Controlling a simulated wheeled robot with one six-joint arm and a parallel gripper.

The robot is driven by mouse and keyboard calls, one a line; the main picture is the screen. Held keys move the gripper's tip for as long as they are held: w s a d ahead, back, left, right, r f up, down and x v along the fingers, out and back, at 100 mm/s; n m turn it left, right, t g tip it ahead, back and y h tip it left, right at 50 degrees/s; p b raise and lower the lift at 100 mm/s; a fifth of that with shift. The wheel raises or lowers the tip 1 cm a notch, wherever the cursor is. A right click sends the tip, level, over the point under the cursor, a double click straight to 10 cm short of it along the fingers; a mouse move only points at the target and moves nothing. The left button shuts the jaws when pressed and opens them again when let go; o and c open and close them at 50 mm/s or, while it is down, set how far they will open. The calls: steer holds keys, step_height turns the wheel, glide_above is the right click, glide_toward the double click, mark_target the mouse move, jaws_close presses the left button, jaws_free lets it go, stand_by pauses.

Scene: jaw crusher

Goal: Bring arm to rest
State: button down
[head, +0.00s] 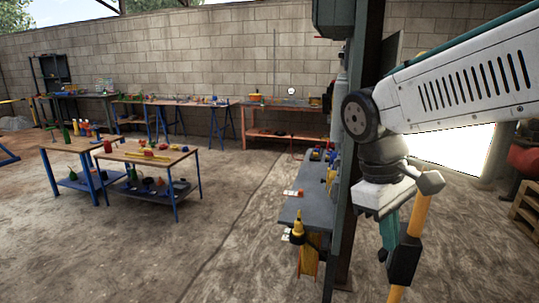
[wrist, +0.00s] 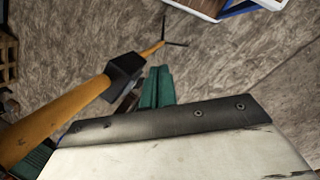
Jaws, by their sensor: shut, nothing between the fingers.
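My arm reaches in from the upper right of the head view and bends down at its dark, round joint. My gripper (head: 387,245) hangs below the white wrist, with teal fingers pointing down. In the wrist view my gripper (wrist: 157,78) shows as teal fingers close together beyond the dark edge of the wrist. They are shut, with nothing seen between them. An orange bar (head: 419,214) with a black block on it stands right beside the fingers. It also shows in the wrist view (wrist: 60,119), left of the fingers. I cannot tell whether it touches my gripper.
A dark post (head: 352,190) stands just left of my gripper. A grey workbench (head: 300,212) with small items is beyond it. Two wooden-topped tables (head: 125,153) stand at left; more benches line the block wall (head: 200,65). Pallets (head: 525,210) are at right. The middle floor is open.

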steer(key=s+d+f+m+t+y, duration=0.1)
steer(key=s+d+m, duration=0.2)
steer(key=s, duration=0.3)
steer(key=s+d+f+m+t+y, duration=0.1)
steer(key=s+d+m, duration=0.2)
steer(key=s, duration=0.4)
steer(key=shift+f+m+t+y, duration=0.3)
steer(key=shift+f+t, duration=0.05)
steer(key=shift+t, duration=0.05)
steer(key=shift+s, duration=0.1)
